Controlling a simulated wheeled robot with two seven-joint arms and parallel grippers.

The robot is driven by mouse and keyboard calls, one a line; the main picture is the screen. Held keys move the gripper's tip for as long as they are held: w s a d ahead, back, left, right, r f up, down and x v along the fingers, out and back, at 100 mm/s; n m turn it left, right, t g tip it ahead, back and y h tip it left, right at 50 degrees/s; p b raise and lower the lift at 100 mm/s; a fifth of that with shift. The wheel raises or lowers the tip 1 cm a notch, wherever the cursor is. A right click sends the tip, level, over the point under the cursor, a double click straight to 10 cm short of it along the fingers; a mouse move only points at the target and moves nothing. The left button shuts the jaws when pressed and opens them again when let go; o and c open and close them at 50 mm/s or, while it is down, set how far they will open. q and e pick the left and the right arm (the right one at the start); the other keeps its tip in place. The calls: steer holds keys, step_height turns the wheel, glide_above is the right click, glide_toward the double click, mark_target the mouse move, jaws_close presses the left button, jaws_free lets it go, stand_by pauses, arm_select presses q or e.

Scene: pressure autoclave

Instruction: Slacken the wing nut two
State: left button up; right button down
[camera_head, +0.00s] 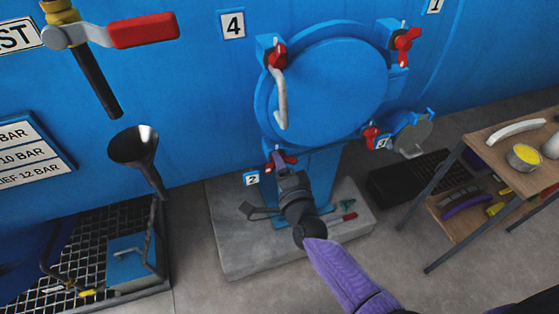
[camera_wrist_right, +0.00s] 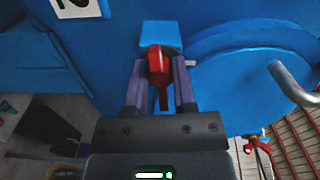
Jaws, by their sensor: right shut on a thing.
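The blue round door (camera_head: 335,85) of the autoclave is closed, with red wing nuts around its rim. A blue lug is behind the nut. My left gripper is in neither view.
Other red wing nuts show at the upper left (camera_head: 276,55), upper right (camera_head: 407,38) and lower right (camera_head: 371,135). A curved grey handle (camera_head: 281,98) sticks out from the door. A wooden table (camera_head: 497,150) stands at right; a black funnel (camera_head: 134,147) is at left.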

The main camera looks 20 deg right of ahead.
steer(key=shift+f+n+p, duration=0.2)
steer(key=shift+n+p, duration=0.9)
steer(key=shift+n, duration=3.9)
steer(key=shift+d, duration=0.1)
steer(key=shift+c, duration=2.2)
jaws_free()
steer(key=s+p, duration=0.2)
steer(key=s, duration=0.8)
steer(key=shift+d+p, duration=0.15)
steer(key=shift+p, duration=0.15)
